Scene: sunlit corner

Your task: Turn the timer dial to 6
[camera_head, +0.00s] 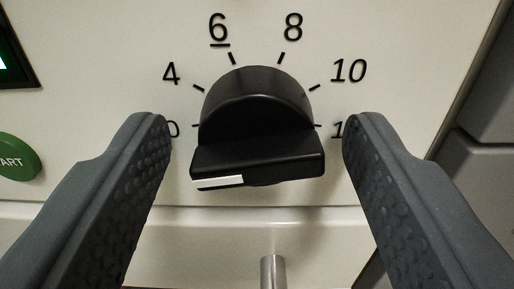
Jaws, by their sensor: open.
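The black timer dial (258,95) is on a cream panel, with a raised grip bar (265,160) running roughly left to right across its front. A white mark (218,183) shows on the bar's lower face at its left end, on the side of the partly hidden label ending in 0. An underlined 6 (218,29) is printed above the dial, slightly left of centre, with a tick below it. My gripper (257,120) is open, with one finger on each side of the dial. A gap shows between each finger and the bar.
The labels 4 (171,73), 8 (293,27) and 10 (348,71) ring the dial; a label at right is partly covered by my finger. A green START button (17,158) and a dark display (14,55) are at left. A metal rod (272,272) is below.

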